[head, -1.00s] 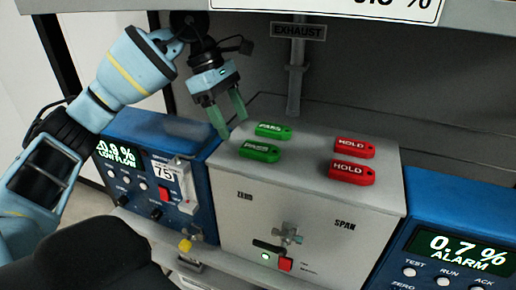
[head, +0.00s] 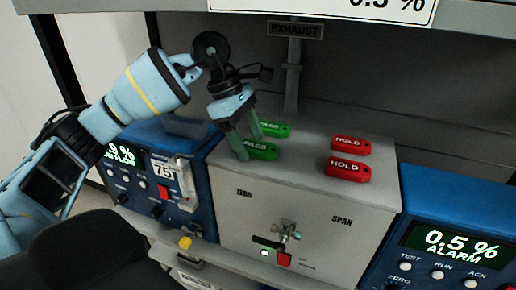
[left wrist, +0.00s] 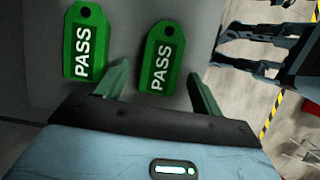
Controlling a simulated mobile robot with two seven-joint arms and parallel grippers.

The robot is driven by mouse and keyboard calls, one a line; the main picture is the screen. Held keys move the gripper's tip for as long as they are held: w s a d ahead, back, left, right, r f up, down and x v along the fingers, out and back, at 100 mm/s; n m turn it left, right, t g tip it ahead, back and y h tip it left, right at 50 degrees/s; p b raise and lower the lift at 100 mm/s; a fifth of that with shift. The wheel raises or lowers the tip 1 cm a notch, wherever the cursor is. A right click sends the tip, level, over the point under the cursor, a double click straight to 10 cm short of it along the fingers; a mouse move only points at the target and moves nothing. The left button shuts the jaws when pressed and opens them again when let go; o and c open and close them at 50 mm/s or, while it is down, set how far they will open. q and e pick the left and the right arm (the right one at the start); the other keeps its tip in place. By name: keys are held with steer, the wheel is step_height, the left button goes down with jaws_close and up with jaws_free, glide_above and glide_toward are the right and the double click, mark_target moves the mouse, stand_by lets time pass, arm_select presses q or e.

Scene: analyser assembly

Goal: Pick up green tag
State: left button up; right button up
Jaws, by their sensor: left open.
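Two green PASS tags lie on the grey box top in the head view, a nearer tag (head: 262,151) and a farther tag (head: 274,130). My left gripper (head: 248,144) is open and points down at their left ends. In the left wrist view my open fingers (left wrist: 160,86) reach towards the nearer tag (left wrist: 161,60), which lies ahead, between their lines. The farther tag (left wrist: 85,42) lies outside, left of the left finger. Neither tag is held.
An exhaust pipe (head: 291,85) rises behind. A shelf hangs above.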

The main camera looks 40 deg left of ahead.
mark_target(258, 146)
arm_select(q)
steer(key=c, duration=1.1)
steer(key=shift+o, duration=0.2)
steer(key=shift+r, duration=0.15)
